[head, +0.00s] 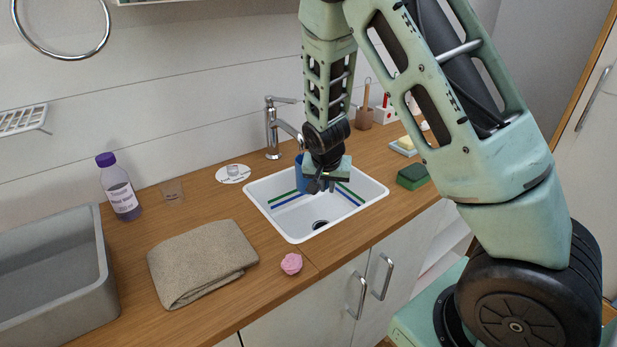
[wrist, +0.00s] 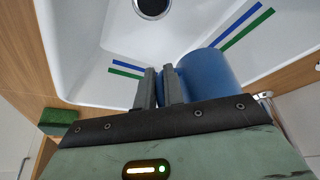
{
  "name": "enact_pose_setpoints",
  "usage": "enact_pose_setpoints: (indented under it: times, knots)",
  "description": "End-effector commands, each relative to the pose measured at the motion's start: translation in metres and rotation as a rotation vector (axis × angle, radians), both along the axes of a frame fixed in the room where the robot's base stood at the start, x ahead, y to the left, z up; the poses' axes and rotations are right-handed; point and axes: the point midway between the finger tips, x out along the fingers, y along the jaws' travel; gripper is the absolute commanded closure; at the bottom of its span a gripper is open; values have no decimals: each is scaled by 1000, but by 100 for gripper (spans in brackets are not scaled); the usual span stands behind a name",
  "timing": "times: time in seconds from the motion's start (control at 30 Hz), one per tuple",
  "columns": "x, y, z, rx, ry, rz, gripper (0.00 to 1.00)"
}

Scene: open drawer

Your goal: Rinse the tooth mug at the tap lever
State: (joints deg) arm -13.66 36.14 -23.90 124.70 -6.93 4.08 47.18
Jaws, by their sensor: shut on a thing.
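My gripper (head: 323,184) is over the white sink (head: 263,207), near the tap. It is shut on the blue tooth mug (head: 299,173), which shows mostly hidden behind the gripper in the head view. In the wrist view the mug (wrist: 210,84) lies to the right of the fingers (wrist: 160,88), with its wall between or against them; its handle cannot be made out. The chrome tap (head: 272,130) stands behind the sink, its lever (head: 284,100) at the top pointing right. No water stream shows.
A green sponge (head: 412,176) and soap dish (head: 403,150) are right.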

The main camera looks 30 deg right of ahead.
Motion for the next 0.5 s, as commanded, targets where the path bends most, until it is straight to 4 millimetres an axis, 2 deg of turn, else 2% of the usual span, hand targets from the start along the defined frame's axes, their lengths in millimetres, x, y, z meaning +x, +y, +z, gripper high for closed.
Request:
enact_pose_setpoints:
  times: [0.37,0.5]
  knots:
    - [-1,5,0,0,-1,-2,100]
    - [-8,5,1,0,-1,-2,100]
